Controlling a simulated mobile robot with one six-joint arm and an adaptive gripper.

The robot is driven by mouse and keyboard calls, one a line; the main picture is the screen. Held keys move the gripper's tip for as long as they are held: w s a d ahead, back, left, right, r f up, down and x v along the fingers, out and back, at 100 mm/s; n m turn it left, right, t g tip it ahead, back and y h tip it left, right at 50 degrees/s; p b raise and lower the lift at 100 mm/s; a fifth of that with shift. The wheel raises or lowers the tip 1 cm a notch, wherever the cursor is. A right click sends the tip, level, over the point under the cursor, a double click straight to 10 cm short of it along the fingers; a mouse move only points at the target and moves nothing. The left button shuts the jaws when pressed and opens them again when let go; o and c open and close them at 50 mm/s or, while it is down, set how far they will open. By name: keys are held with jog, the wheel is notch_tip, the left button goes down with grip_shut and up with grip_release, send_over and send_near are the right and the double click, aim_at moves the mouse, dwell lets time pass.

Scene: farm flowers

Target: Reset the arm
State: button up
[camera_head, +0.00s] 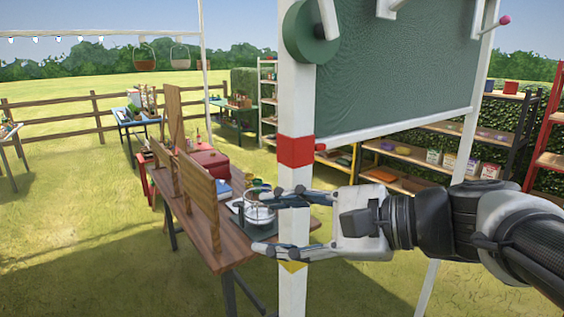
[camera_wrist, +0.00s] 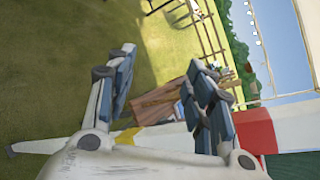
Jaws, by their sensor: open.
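My gripper (camera_head: 272,222) reaches in from the right in the head view, with its fingers spread apart and nothing between them. Its fingers overlap a white post with a red band (camera_head: 295,150) in the picture; I cannot tell whether they touch it. In the wrist view my gripper (camera_wrist: 160,95) shows two blue-padded fingers wide apart, with grass between them. The post's red band (camera_wrist: 255,132) shows at the lower right there.
A wooden table (camera_head: 222,250) with upright boards and a silver pot (camera_head: 257,213) stands behind the fingers. A green board (camera_head: 400,65) hangs above my arm. Shelves (camera_head: 400,155) line the hedge at right. Open grass (camera_head: 80,240) lies at left.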

jog(key=s+d+f+n+g+h, duration=0.15)
jog(key=s+f+n+h, duration=0.3)
jog(key=s+f, duration=0.45)
jog(key=s+d+f+n+h, duration=0.7)
jog(key=d+f+n+h, duration=0.2)
jog(key=d+f, duration=0.2)
jog(key=shift+d+f, duration=0.2)
jog(key=shift+d, duration=0.65)
